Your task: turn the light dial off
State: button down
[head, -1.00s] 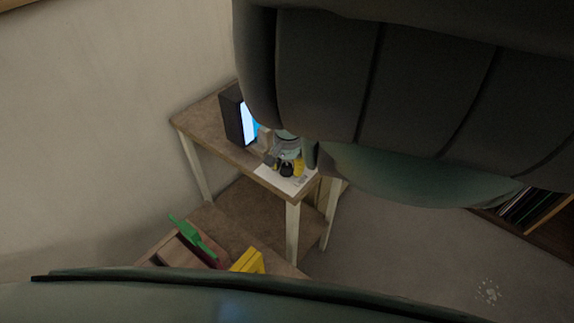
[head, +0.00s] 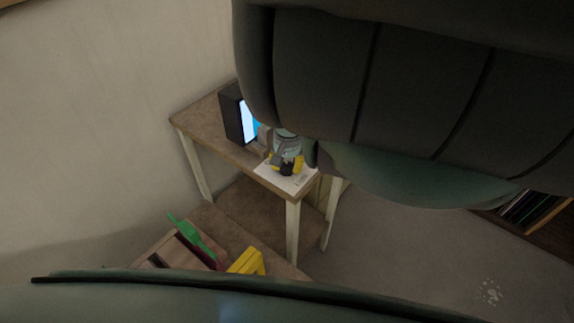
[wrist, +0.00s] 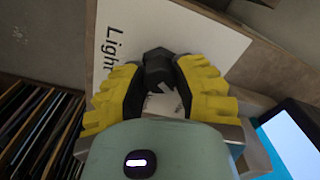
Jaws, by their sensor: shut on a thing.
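The light dial (wrist: 158,66) is a small dark knob on a white panel (wrist: 185,30) printed with the word "Light". In the wrist view my gripper (wrist: 158,78) has its yellow fingers on both sides of the knob, shut on it. A white arrow-like mark shows just below the knob, between the fingers. In the head view my gripper (head: 288,166) is over the white panel (head: 272,181) at the near end of the small table. The knob is mostly hidden there by the fingers.
A dark box with a lit blue-white screen (head: 248,122) stands on the wooden table (head: 200,118). It also shows at the right of the wrist view (wrist: 290,140). Green and yellow items (head: 246,262) lie on a lower piece in front. Shelved dark items (wrist: 35,125) are at the wrist view's left.

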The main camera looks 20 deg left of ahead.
aim_at(288, 163)
jog(key=n+b, duration=0.2)
jog(key=n, duration=0.4)
jog(key=shift+w+n, duration=0.1)
jog(key=shift+n, duration=0.3)
dwell(0.4)
jog(key=c, duration=0.6)
grip_release()
jog(key=shift+c, duration=0.2)
notch_tip(288, 163, up, 6)
jog(key=shift+w+d+r, duration=0.1)
jog(key=shift+w+r, duration=0.05)
jog(key=shift+r, duration=0.55)
